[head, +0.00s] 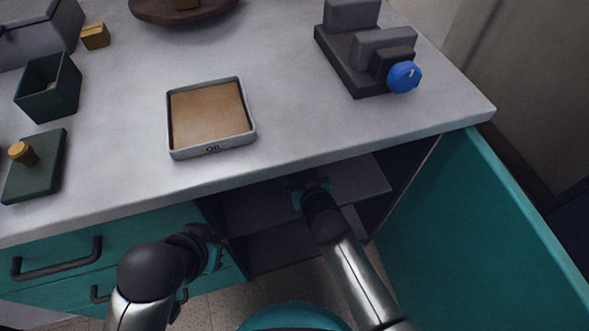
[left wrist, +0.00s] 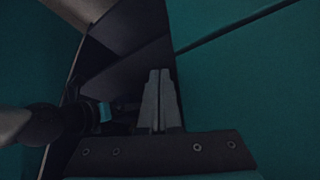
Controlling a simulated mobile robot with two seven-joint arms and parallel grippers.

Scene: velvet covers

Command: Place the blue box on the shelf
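I see no blue box in either view. The shelf (head: 365,178) is a dark board inside the open teal cabinet under the counter. My right arm reaches into the cabinet, with its gripper (head: 303,183) at the shelf. The right fingers are dark against the shadow, so whether they hold anything is unclear. My left gripper (head: 214,257) is low in front of the drawers, left of the cabinet opening. In the left wrist view its two grey fingers (left wrist: 160,75) lie together with nothing visible between them.
The open teal door (head: 480,220) bounds the right side. On the counter (head: 290,110) are a square tray (head: 250,128), a dark green open box (head: 50,90), a lid with a gold knob (head: 45,175), and a grey device with a blue knob (head: 404,77). Drawer handles (head: 55,262) protrude at left.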

